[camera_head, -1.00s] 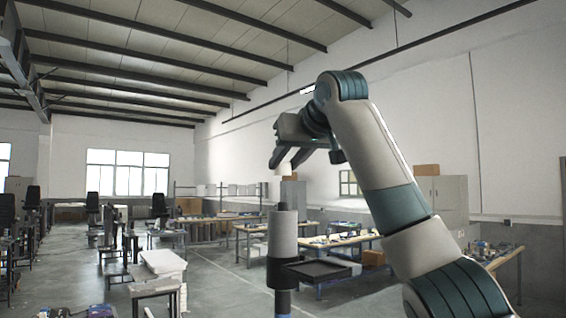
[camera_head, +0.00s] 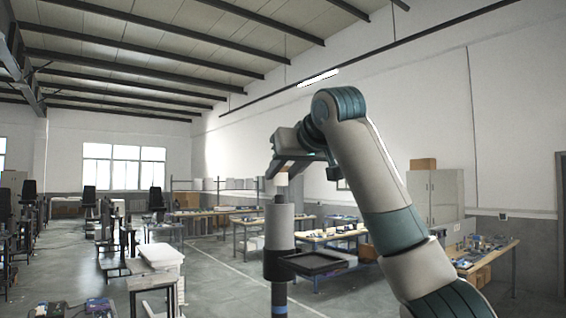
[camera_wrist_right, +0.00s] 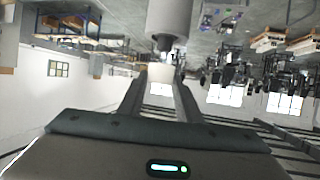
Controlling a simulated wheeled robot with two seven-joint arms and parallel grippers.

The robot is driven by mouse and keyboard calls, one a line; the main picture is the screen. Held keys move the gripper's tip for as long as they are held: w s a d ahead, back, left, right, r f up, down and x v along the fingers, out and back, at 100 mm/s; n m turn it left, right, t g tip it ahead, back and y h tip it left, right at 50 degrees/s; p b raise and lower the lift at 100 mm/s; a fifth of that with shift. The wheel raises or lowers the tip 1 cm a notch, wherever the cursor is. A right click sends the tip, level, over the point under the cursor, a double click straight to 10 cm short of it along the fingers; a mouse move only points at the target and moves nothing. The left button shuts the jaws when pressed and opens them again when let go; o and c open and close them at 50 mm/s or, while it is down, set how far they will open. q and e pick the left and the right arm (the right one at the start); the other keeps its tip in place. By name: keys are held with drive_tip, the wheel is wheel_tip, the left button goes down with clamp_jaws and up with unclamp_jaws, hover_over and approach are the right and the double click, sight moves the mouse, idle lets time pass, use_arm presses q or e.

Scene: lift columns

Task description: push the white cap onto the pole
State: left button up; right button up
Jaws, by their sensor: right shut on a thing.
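The pole (camera_head: 280,226) stands upright as a grey cylinder on a dark lower section, with a narrow dark tip on top. My right gripper (camera_head: 282,168) is above it, shut on the small white cap (camera_head: 281,180). The cap hangs below the fingers, roughly in line with the pole and at or just above its tip. In the right wrist view the cap (camera_wrist_right: 160,73) sits between the fingertips, and the pole (camera_wrist_right: 169,14) comes in from the top with its dark tip towards the cap. A small gap seems to show there. My left gripper is not in view.
A black tray (camera_head: 313,263) sits beside the pole on the right, below the gripper. Workbenches (camera_head: 196,214), a stack of white boards (camera_head: 162,256) and grey cabinets (camera_head: 436,197) stand farther back. The air around the pole's upper part is clear.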

drive_tip(key=shift+f, duration=0.65)
drive_tip(key=shift+s+f+b, duration=0.1)
drive_tip(key=shift+f+b, duration=0.3)
drive_tip(key=shift+b, duration=0.05)
drive_tip(key=shift+f+b, duration=0.8)
drive_tip(key=shift+f, duration=0.2)
idle(1.4)
drive_tip(key=shift+f, duration=0.25)
idle(1.1)
drive_tip(key=o, duration=1.6)
drive_tip(key=shift+r, duration=0.1)
drive_tip(key=shift+r+p, duration=0.75)
drive_tip(key=shift+r, duration=0.35)
